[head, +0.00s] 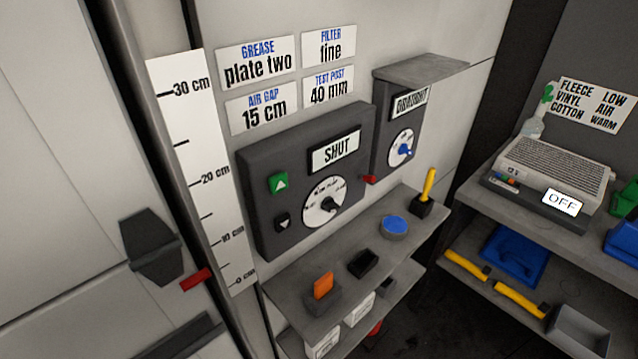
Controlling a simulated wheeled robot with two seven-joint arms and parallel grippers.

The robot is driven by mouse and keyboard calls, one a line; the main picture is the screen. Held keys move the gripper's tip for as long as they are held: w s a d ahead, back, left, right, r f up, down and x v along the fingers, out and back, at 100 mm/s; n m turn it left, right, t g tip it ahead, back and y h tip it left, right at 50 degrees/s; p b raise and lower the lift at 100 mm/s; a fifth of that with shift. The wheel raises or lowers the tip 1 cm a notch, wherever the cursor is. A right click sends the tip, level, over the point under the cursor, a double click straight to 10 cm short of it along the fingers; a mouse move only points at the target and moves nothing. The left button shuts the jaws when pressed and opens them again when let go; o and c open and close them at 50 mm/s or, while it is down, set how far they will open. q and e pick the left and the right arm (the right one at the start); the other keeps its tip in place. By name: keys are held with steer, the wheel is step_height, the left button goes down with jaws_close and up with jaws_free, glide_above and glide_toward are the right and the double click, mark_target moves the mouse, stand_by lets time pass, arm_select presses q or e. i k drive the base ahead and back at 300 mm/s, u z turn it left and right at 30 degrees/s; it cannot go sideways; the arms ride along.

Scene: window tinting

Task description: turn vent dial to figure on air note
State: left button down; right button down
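A dark control box (262,200) on the wall carries a display (336,150) reading SHUT. Below the display is a round white dial (313,215) with a black knob (327,204); its small lettering is too small to read. Left of the dial are a green up button (279,184) and a black down button (283,222). The air note (263,108), a white card above the box, reads AIR GAP 15 cm. A tall white scale (199,140) runs from 0 to 30 cm. A red pointer (195,279) is near its bottom end. Neither gripper is in view.
A second box (385,110) at right has a dial with a blue knob (404,150). A shelf (300,296) below holds an orange piece (323,285), a blue-topped disc (394,225) and a yellow-handled tool (429,186). Right shelves hold a machine (550,175) reading OFF.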

mark_target(328, 205)
steer(key=u, duration=2.55)
steer(key=k, duration=2)
steer(key=z, duration=2.35)
steer(key=i, duration=0.5)
steer(key=z, duration=0.05)
